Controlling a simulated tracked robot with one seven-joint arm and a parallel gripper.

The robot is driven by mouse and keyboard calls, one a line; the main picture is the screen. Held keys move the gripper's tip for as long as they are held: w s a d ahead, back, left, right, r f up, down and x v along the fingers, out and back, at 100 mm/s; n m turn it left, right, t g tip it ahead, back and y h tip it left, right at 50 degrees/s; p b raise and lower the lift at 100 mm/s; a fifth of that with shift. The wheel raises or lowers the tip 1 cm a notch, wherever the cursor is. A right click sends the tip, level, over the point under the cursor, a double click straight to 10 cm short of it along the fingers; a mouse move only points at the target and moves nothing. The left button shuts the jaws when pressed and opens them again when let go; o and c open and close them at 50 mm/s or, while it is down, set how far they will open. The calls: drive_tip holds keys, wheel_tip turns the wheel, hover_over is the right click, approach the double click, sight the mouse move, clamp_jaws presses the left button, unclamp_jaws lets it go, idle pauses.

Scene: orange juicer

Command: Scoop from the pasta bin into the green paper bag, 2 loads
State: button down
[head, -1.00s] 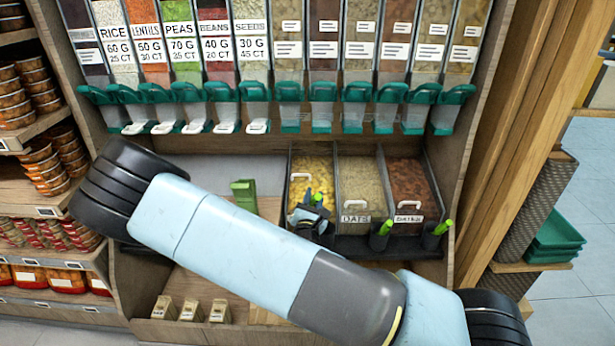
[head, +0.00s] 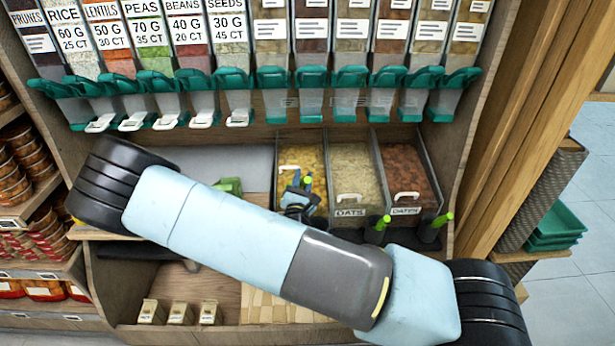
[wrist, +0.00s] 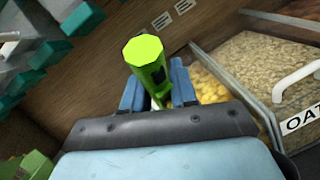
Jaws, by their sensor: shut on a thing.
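The pasta bin (head: 311,158) holds yellow pasta and is the leftmost of three bins in the head view. Its pasta also shows in the wrist view (wrist: 208,86). My gripper (head: 304,190) is at the front of this bin. In the wrist view, my gripper (wrist: 158,95) is shut on a scoop with a bright green handle (wrist: 145,55). The scoop's bowl is hidden, so I cannot tell whether it holds pasta. The green paper bag (head: 228,186) stands left of the bins, its lower part hidden by my arm. A green piece of it shows at the wrist view's lower left (wrist: 37,166).
An oats bin (head: 352,165) and a dates bin (head: 405,170) stand right of the pasta. Two green-handled scoops (head: 383,223) (head: 442,220) sit in holders before them. Dispensers with teal spouts (head: 270,80) hang above. Three small boxes (head: 180,312) stand on the lower shelf.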

drive_tip(key=shift+n+g, duration=0.3)
drive_tip(key=shift+g, duration=0.1)
drive_tip(key=shift+w+a+f, duration=0.1)
drive_tip(key=shift+w+f, duration=0.2)
drive_tip(key=shift+f, duration=0.5)
drive_tip(key=shift+w+a+f, duration=0.1)
drive_tip(key=shift+w+f, duration=0.15)
drive_tip(key=shift+f, duration=0.55)
drive_tip(key=shift+w+f, duration=0.3)
drive_tip(key=shift+f, duration=0.5)
drive_tip(key=shift+w+f+m+t, duration=0.55)
drive_tip(key=shift+w+f, duration=1.5)
drive_tip(key=shift+f, duration=1.4)
drive_tip(key=shift+m+t+h, duration=0.5)
drive_tip(key=shift+m+t, duration=0.25)
drive_tip(key=shift+s+d+r, duration=0.3)
drive_tip(key=shift+s+r, duration=0.35)
drive_tip(key=shift+r, duration=0.35)
drive_tip(key=shift+s+d+r, duration=0.25)
drive_tip(key=shift+s+r, duration=0.4)
drive_tip(key=shift+r, duration=0.3)
drive_tip(key=s+r+m+t+h, duration=0.1)
drive_tip(key=s+r, duration=0.4)
drive_tip(key=shift+s+d+r+m+h, duration=0.15)
drive_tip(key=shift+s+r+m+h, duration=0.15)
drive_tip(key=shift+r, duration=0.1)
drive_tip(key=shift+r, duration=0.1)
